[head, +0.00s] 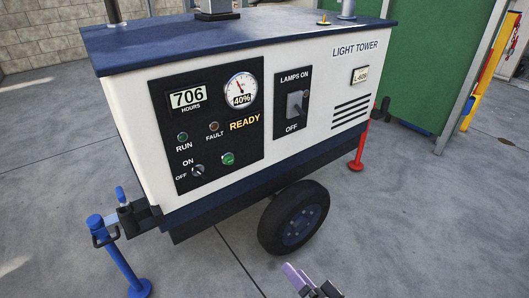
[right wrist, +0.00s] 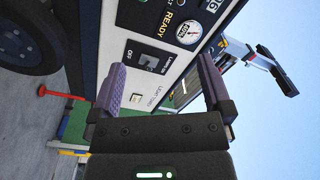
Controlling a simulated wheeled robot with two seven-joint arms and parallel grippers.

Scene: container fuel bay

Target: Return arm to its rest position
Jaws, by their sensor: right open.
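My right gripper (head: 306,280) shows at the bottom edge of the head view, low in front of the light tower's wheel and apart from the machine. In the right wrist view its two purple-padded fingers (right wrist: 165,90) are spread apart with nothing between them. The light tower (head: 325,75) is a white cabinet with a dark blue top. Its black control panel (head: 208,120) reads 706 hours, 40% and READY, with a green RUN lamp. The lamps switch (head: 296,104) sits on a second black plate. My left gripper is not in view.
The trailer wheel (head: 293,217) stands on the grey concrete floor (head: 410,230). A blue jack post (head: 118,258) is at the left and a red leg (head: 360,145) at the right. A green panel (head: 410,65) stands behind. The floor at front right is clear.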

